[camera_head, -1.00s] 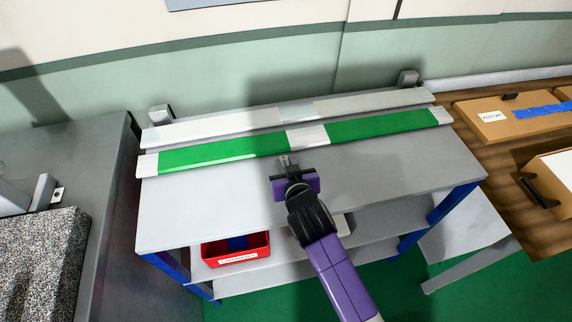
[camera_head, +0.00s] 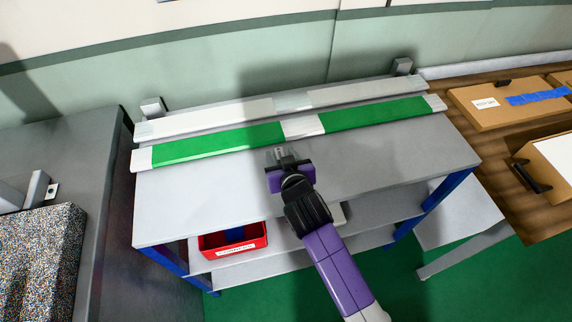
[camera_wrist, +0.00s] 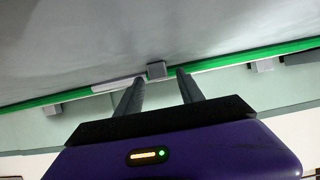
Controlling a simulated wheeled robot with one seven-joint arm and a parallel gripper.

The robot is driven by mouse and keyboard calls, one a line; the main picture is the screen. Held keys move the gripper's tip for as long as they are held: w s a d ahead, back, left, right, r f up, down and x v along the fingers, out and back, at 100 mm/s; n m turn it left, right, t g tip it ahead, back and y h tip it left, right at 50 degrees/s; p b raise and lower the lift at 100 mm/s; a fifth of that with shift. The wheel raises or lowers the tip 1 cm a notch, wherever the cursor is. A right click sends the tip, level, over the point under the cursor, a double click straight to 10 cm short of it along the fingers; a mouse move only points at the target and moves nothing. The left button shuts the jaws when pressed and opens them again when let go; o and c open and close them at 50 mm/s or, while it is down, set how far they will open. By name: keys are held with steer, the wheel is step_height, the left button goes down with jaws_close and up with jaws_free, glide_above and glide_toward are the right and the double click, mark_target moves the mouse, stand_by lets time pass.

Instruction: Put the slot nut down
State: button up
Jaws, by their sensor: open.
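The slot nut appears as a small grey block (camera_wrist: 157,69) in the wrist view, just beyond and between my fingertips. The fingers show a gap on both sides of it. My gripper (camera_wrist: 159,78) is open. In the head view my gripper (camera_head: 278,154) is over the grey bench top (camera_head: 200,205), in front of the white middle of the green-topped profile (camera_head: 215,146). The nut is too small to make out there. Whether it touches the bench top cannot be told.
A second pale profile (camera_head: 215,116) lies behind the green one, with end blocks (camera_head: 402,66) at the back edge. A red bin (camera_head: 232,244) sits on the lower shelf. Cardboard boxes (camera_head: 510,102) stand on the wooden table at right. The bench top is clear on both sides.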

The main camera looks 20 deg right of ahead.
steer(key=v, duration=1.1)
steer(key=shift+s+b, duration=0.3)
steer(key=shift+b, duration=0.05)
steer(key=s+d+f+y, duration=0.1)
steer(key=s+d+f, duration=0.1)
steer(key=s, duration=0.6)
steer(key=s+d+f, duration=0.1)
steer(key=s+d, duration=0.1)
steer(key=s, duration=0.7)
steer(key=s+d+r+t, duration=0.1)
steer(key=s+d+r, duration=0.1)
steer(key=s+r, duration=0.2)
steer(key=s+d+r+t+h, duration=0.1)
steer(key=s+d+r, duration=0.2)
steer(key=s, duration=0.8)
steer(key=shift+s+r, duration=0.15)
steer(key=shift+r, duration=0.35)
steer(key=o, duration=0.4)
steer(key=shift+s+r, duration=0.25)
steer(key=shift+r, duration=0.05)
